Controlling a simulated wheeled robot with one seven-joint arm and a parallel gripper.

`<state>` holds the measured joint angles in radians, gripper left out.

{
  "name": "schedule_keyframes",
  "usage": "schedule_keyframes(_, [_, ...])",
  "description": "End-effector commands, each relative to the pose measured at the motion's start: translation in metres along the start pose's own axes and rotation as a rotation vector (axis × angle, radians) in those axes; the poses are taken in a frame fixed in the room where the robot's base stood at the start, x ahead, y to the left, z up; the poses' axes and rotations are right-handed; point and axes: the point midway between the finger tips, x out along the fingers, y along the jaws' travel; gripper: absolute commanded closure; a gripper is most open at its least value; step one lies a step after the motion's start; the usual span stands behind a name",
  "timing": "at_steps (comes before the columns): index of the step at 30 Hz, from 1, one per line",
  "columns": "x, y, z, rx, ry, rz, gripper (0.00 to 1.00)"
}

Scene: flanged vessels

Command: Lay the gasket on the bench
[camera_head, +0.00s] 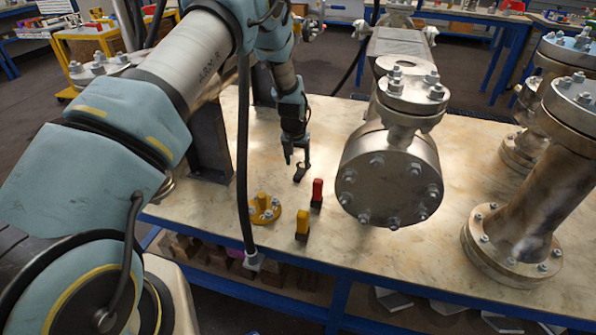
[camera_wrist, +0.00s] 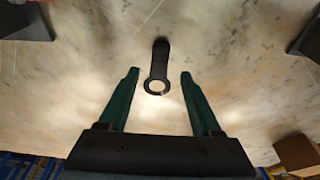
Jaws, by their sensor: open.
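The gasket (camera_wrist: 162,54) is a dark flat ring with a long tab, and it appears to lie on the pale bench top. In the wrist view its ring end is towards me and its tab points away. My gripper (camera_wrist: 159,76) is open and empty, its two green fingers spread to the left and right of the ring without touching it. In the head view the gasket (camera_head: 301,173) shows as a small dark shape just below my gripper (camera_head: 297,161). The bench (camera_head: 330,248) has a stained, pale surface; the gap between fingertips and bench is hard to judge.
A large flanged vessel (camera_head: 390,178) stands right of my gripper, with more flanged pipework (camera_head: 540,190) further right. A yellow flange piece (camera_head: 264,210), a yellow block (camera_head: 302,224) and a red block (camera_head: 317,192) stand near the front edge. Bare bench lies around the gasket.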

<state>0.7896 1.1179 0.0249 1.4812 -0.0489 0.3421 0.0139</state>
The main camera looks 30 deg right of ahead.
Motion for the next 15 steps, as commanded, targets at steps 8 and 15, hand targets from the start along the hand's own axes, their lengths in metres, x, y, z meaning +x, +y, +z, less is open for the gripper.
schedule_keyframes(8, [-0.048,0.0,0.0,0.0,0.0,0.0,0.35])
schedule_keyframes(15, [-0.062,0.0,0.001,0.0,-0.001,0.0,0.35])
